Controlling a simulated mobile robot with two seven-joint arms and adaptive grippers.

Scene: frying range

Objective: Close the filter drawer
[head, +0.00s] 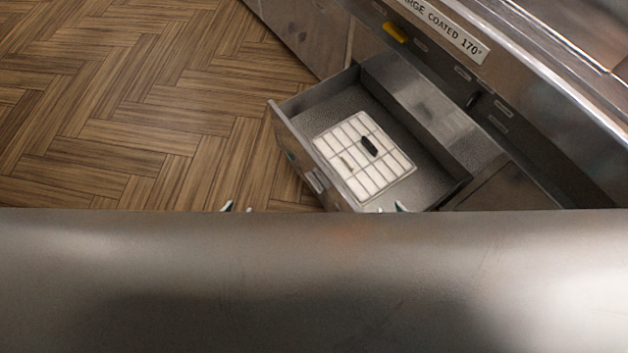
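The filter drawer (287,137) stands pulled out from the steel range front. Inside it lies a white filter with a grid (348,135) and a dark piece on top. A handle (316,181) shows on the drawer's front panel. Only the fingertips of my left gripper (236,208) show, over the floor left of the drawer, with a gap between them. The fingertips of my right gripper (391,208) show at the drawer's near side, also spaced apart. Whether they touch the drawer I cannot tell. A broad metal surface hides the rest of both grippers.
The broad metal surface (310,285) fills the lower part of the view. The range front (300,30) runs diagonally along the upper right, with a label (445,28) and a yellow part (395,32). Wood floor (130,100) left of the drawer is clear.

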